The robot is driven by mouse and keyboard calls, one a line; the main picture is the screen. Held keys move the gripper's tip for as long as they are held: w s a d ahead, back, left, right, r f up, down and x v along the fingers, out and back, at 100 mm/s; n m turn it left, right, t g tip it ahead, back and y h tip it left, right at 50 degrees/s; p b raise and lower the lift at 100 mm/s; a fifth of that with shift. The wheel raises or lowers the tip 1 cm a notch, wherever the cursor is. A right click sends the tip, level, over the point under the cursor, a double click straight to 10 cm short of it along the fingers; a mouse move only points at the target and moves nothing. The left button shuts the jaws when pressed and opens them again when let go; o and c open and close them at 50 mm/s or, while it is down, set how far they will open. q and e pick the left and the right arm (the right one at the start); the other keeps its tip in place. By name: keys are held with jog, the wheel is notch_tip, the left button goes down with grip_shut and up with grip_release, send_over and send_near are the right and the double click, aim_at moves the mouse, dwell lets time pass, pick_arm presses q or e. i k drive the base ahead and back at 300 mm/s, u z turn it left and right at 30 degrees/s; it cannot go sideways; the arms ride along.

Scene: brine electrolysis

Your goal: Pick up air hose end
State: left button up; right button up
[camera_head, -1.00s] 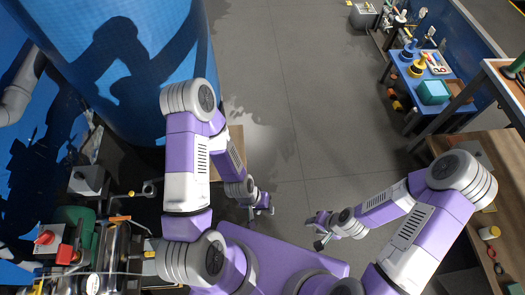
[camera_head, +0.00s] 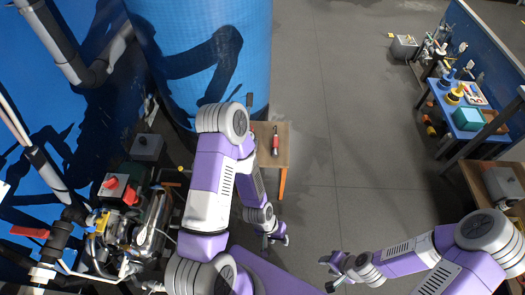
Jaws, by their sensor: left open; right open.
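I cannot make out the air hose end for certain. A slim red item (camera_head: 275,142) stands or lies on a small wooden table (camera_head: 284,160) beside the blue tank; it is too small to tell what it is. My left gripper (camera_head: 277,240) is open and empty, low over the floor, nearer to me than the table and apart from it. My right gripper (camera_head: 330,272) is open and empty over the floor, further to the right. My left arm hides part of the table.
A large blue tank (camera_head: 200,50) stands at the back left. Pipes and a machine with a red-topped box (camera_head: 117,189) crowd the left. A blue bench (camera_head: 465,115) and a wooden bench (camera_head: 485,185) stand at the right. The grey floor (camera_head: 350,130) between is clear.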

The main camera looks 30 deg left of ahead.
aim_at(275, 153)
jog(key=u, duration=0.85)
jog(key=i, duration=1)
jog(key=u, duration=0.05)
jog(key=k, duration=0.5)
jog(key=u, duration=1.5)
jog(key=k, duration=0.7)
jog(key=z, duration=0.55)
jog(key=i, duration=1)
jog(key=u, duration=0.05)
